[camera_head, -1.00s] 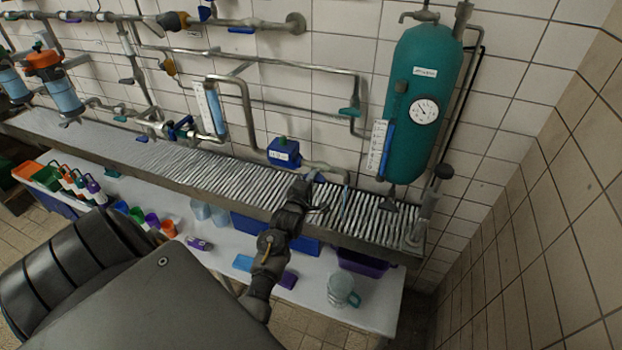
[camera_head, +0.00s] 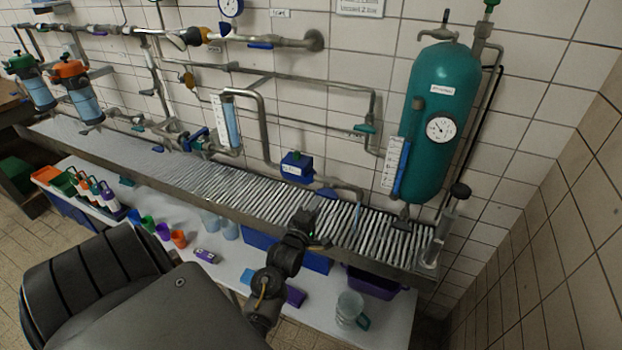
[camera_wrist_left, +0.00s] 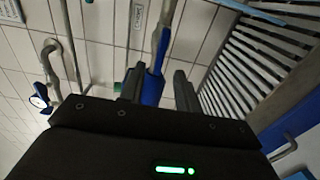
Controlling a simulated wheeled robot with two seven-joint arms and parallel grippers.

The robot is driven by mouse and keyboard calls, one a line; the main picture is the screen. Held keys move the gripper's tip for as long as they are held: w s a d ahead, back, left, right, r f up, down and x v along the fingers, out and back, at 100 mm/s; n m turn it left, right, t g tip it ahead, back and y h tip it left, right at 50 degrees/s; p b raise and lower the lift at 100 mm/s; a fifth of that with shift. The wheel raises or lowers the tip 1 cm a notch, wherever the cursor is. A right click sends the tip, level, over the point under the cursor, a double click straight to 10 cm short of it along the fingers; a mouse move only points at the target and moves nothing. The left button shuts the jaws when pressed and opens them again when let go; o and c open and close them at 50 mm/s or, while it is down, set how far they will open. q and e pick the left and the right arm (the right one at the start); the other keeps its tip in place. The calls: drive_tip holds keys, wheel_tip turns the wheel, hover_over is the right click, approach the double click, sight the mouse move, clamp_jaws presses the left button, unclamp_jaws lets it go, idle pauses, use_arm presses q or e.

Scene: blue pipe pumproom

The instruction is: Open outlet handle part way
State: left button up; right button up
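In the left wrist view the blue lever (camera_wrist_left: 153,88) hangs below a metal pipe, between my two dark fingers in the picture. My left gripper (camera_head: 312,217) is below and a little left of the handle in the head view. In the left wrist view its fingers (camera_wrist_left: 158,88) stand apart, with a gap at least on the right of the lever. I cannot tell whether the left finger touches it. My right gripper is not in view.
The blue box (camera_head: 296,168) sits left of the handle. A teal tank (camera_head: 437,125) with a gauge stands to the right. The slatted channel (camera_head: 230,190) runs along the wall. Below, a white shelf holds a clear jug (camera_head: 349,308) and a purple bin (camera_head: 374,284).

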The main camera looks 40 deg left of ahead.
use_arm(q)
drive_tip(key=shift+b+v, duration=0.3)
drive_tip(key=shift+v, duration=1.7)
